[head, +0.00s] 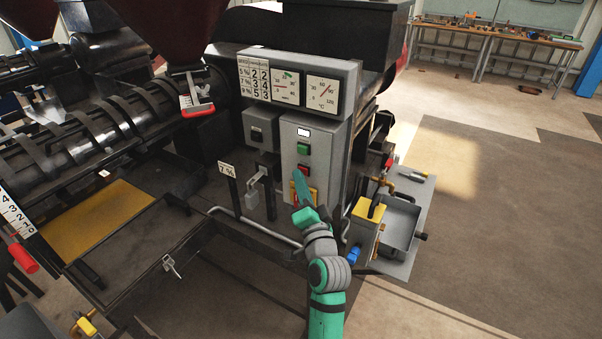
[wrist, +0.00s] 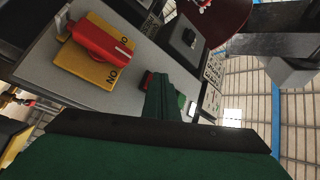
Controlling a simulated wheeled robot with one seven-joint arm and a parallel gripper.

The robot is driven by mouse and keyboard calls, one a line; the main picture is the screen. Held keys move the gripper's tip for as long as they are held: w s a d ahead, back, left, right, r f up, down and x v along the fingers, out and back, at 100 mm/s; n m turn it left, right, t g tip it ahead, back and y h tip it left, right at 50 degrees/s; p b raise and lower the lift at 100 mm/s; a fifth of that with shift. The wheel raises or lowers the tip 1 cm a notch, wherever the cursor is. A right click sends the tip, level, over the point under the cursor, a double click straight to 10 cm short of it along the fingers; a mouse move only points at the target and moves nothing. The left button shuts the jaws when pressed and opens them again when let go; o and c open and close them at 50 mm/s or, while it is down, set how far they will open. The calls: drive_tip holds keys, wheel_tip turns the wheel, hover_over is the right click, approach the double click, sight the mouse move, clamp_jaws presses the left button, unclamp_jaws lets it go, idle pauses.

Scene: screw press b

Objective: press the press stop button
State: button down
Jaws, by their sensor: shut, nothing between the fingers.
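The red stop button (wrist: 147,80) shows as a small red piece beside my fingertips in the wrist view, partly hidden by them. It sits on the grey control box (head: 316,160) of the press, below a green button (head: 303,149) and a small lit white display (head: 303,132). My gripper (head: 297,173) is shut and empty, its green fingers pointing at the box front at the red button's height. It also shows in the wrist view (wrist: 158,78). I cannot tell whether the fingertips touch the button.
A red rotary switch (wrist: 98,42) on a yellow plate (wrist: 75,60) sits on the same box, below the stop button. A smaller dark box (head: 259,130) stands left of it. A metal tray (head: 400,218) with a yellow block is to the right.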

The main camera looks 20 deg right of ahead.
drive_tip(key=shift+s+a, duration=0.55)
drive_tip(key=shift+a, duration=0.1)
drive_tip(key=shift+s+a, duration=0.75)
drive_tip(key=shift+a, duration=0.25)
drive_tip(key=shift+s+a, duration=0.75)
drive_tip(key=shift+a, duration=0.2)
